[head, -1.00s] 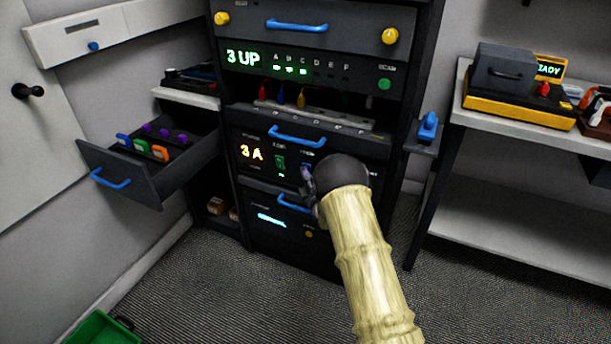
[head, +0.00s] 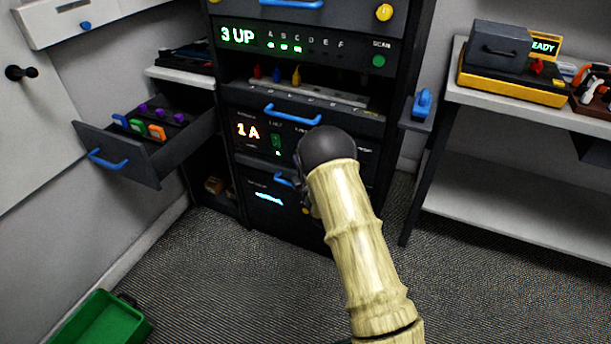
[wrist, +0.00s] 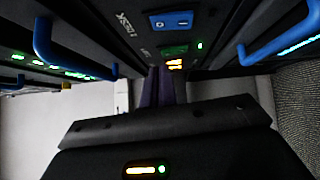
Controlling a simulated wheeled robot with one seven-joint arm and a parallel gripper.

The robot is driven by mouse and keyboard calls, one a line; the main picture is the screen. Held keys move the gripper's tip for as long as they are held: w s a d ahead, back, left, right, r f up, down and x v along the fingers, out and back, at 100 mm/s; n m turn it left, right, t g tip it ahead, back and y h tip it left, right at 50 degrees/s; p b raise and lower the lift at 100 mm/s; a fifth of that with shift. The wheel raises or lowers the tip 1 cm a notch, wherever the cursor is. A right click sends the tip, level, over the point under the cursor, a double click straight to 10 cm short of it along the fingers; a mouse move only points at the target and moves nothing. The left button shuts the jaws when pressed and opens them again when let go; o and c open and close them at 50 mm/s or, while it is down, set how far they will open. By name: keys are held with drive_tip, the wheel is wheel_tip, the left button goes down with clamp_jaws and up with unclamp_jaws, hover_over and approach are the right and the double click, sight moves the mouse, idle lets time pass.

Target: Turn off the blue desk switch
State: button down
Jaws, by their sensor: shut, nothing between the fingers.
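The blue desk switch (wrist: 172,20) is a rocker on the dark panel in the wrist view, beside the DESK label. I cannot tell for sure which side of it is pressed in. In the head view my arm hides it. My gripper (wrist: 160,74) is shut and empty, with its dark purple fingers pointing at the panel, a little below the switch in the wrist view and apart from it. A green switch (wrist: 175,50) sits between the blue switch and the amber display; it also shows in the head view (head: 277,143). The amber display (head: 248,131) reads 1 A.
Blue drawer handles (wrist: 262,40) stick out on both sides of the fingers in the wrist view. An open drawer (head: 150,160) juts out at left. A green bin (head: 100,330) stands on the floor. A white table (head: 510,200) stands at right.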

drive_tip(key=p+v, duration=0.1)
drive_tip(key=v, duration=0.6)
drive_tip(key=shift+d+r, duration=0.2)
drive_tip(key=shift+r, duration=0.25)
drive_tip(key=shift+s, duration=0.1)
drive_tip(key=shift+r, duration=0.1)
